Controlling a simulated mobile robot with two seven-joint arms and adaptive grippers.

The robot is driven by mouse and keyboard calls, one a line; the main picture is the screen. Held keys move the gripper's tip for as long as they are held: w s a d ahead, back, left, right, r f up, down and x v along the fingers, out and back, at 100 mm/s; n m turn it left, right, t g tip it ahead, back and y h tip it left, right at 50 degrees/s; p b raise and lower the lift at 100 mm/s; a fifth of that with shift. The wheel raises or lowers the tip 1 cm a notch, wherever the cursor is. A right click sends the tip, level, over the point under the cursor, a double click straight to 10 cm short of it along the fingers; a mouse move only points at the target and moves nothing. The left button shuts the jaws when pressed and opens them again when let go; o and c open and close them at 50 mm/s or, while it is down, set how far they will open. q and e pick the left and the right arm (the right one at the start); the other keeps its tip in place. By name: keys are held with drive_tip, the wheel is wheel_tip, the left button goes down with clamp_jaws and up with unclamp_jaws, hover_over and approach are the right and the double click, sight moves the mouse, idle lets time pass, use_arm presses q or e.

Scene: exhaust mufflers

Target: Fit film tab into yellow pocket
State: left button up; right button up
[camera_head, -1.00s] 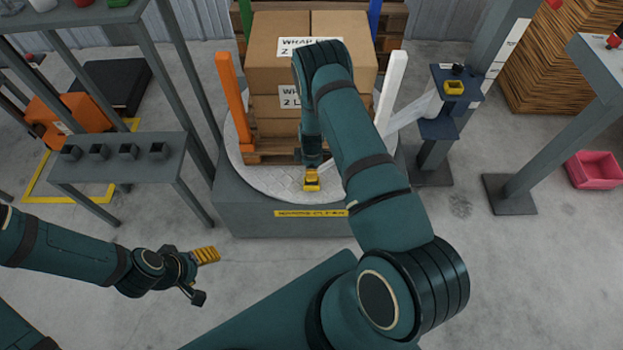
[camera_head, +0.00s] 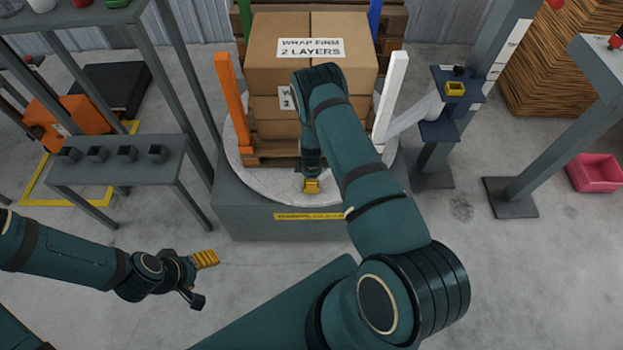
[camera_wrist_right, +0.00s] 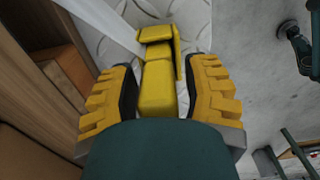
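My right gripper (camera_wrist_right: 160,82) points down, its yellow ribbed fingers partly closed around a yellow block, which I take for the film tab (camera_wrist_right: 156,92). In the right wrist view the block runs up to a yellow piece with a raised side, perhaps the yellow pocket (camera_wrist_right: 157,36). I cannot tell whether they are seated together. In the head view my right gripper (camera_head: 311,187) is at the near edge of the round turntable (camera_head: 280,188), and the yellow parts merge there. My left gripper (camera_head: 205,278) is open and empty at the lower left.
Stacked cartons (camera_head: 270,70) stand on the turntable between an orange post (camera_head: 228,100) and a white post (camera_head: 390,97). A blue carriage (camera_head: 440,127) carries another yellow holder (camera_head: 454,89). A grey bench (camera_head: 118,172) stands left. Floor around my left gripper is clear.

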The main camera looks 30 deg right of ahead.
drive_tip(key=shift+r+p, duration=0.35)
drive_tip(key=shift+r, duration=0.2)
wheel_tip(320, 180, up, 11)
drive_tip(key=shift+p, duration=1)
drive_tip(key=s+a+r+m+y, duration=0.1)
drive_tip(key=s+a+r+m, duration=0.2)
drive_tip(key=s+a, duration=0.3)
drive_tip(key=s+a+r+m+t+y, duration=0.1)
drive_tip(key=s+a+r+m, duration=0.3)
drive_tip(key=a, duration=0.4)
drive_tip(key=s+a+r+m+y, duration=0.2)
drive_tip(key=s+a+r+m, duration=0.1)
drive_tip(key=s+a+m, duration=0.3)
drive_tip(key=shift+s+a+r+t, duration=0.2)
drive_tip(key=shift+s+a+t, duration=0.1)
drive_tip(key=shift+s+a, duration=0.75)
